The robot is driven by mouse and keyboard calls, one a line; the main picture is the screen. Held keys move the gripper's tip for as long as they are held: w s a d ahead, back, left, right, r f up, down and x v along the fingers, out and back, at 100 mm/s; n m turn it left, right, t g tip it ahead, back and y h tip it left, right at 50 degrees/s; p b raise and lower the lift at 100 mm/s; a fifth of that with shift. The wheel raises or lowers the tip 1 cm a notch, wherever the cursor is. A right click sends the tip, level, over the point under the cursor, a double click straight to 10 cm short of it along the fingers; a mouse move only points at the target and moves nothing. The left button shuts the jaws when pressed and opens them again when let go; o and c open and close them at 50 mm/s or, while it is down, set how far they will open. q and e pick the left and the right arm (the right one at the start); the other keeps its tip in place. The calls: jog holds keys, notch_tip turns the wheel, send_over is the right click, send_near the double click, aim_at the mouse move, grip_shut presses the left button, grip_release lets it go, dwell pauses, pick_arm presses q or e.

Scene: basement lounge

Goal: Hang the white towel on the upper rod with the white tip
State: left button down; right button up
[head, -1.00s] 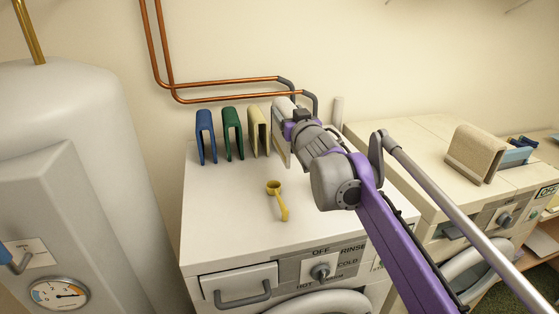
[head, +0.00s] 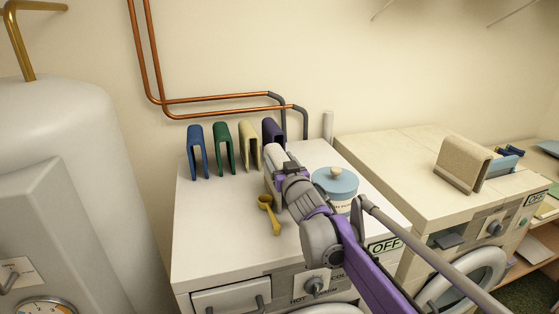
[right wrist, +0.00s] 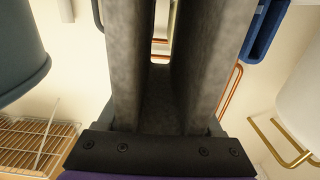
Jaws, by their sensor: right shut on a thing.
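The white towel (head: 273,154) is a folded, pale, upright piece in the head view, at the front end of a row of folded towels above the left washer (head: 220,230). My right gripper (head: 281,169) is shut on it, and the gripper covers part of it. In the right wrist view, two grey fingers (right wrist: 160,75) stand close together with a pale strip between them. Two thin rods, one nearer the middle (head: 384,10) and one farther right (head: 513,14), show at the top of the head view. I cannot make out a white tip. My left gripper is not in view.
Blue (head: 197,150), green (head: 222,145), yellow (head: 248,145) and purple (head: 272,131) towels stand on the washer. A yellow scoop (head: 268,212) and a blue-lidded jar (head: 335,185) are close to my arm. A beige towel (head: 463,163) stands on the right machine.

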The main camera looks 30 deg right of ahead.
jog(key=shift+f, duration=0.2)
jog(key=o, duration=1.5)
